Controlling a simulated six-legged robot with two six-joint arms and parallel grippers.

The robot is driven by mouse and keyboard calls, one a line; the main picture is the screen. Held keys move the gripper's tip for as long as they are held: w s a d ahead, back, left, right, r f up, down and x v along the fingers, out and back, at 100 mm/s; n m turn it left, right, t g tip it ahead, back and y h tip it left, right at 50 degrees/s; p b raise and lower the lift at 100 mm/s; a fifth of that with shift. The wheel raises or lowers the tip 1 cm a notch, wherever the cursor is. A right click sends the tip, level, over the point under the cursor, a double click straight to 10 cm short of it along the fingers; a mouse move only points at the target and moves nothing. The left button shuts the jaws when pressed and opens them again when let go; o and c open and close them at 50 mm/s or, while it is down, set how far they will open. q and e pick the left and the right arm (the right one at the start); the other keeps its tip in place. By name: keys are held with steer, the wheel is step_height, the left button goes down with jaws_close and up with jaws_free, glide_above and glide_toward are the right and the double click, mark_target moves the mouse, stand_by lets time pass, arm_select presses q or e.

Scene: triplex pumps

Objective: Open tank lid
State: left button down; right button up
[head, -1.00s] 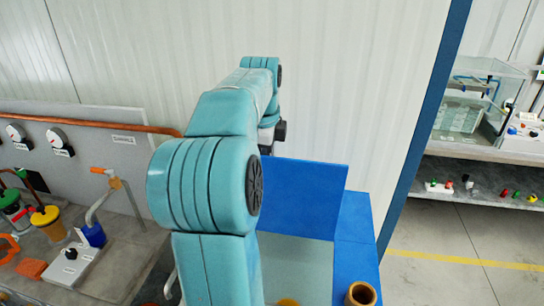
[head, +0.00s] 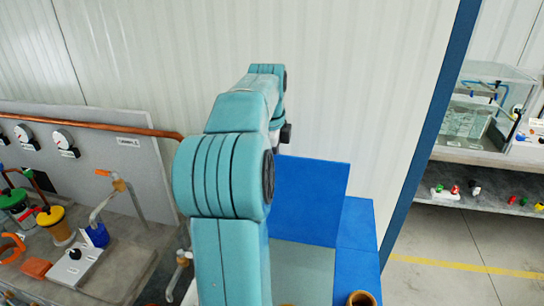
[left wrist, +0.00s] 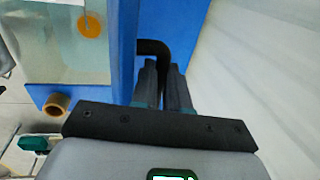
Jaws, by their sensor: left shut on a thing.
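The blue tank (head: 357,235) stands at the lower middle of the head view. Its blue lid (head: 312,200) stands raised, nearly upright, at the back, and the grey-green inside of the tank (head: 303,270) shows. In the left wrist view, the tank's blue rim (left wrist: 119,50) is left of my gripper. My left gripper (left wrist: 166,85) is shut on a black bent handle (left wrist: 153,47) beside the blue side. In the head view my teal arm hides this gripper and part of the tank. My right gripper is not in view.
A brown pipe end (head: 361,298) sticks up at the tank's front. A bench with gauges (head: 63,140), taps (head: 118,183) and coloured jars stands at left. The white wall (head: 340,80) is close behind the tank. Floor (head: 450,240) is clear at right.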

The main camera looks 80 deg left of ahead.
arm_select(q)
steer(key=c, duration=1.1)
jaws_free()
steer(key=shift+w+a+r, duration=0.1)
steer(key=shift+a+r, duration=0.05)
steer(key=shift+a, duration=0.05)
steer(key=shift+s+d+r, duration=0.2)
steer(key=shift+d+r, duration=0.3)
steer(key=shift+r, duration=2.15)
steer(key=shift+s+d+r, duration=0.25)
steer(key=shift+d+r, duration=0.25)
steer(key=shift+r, duration=2.15)
steer(key=shift+s+d+r, duration=0.2)
steer(key=shift+d+r, duration=0.3)
steer(key=shift+r, duration=2.15)
steer(key=shift+w, duration=0.1)
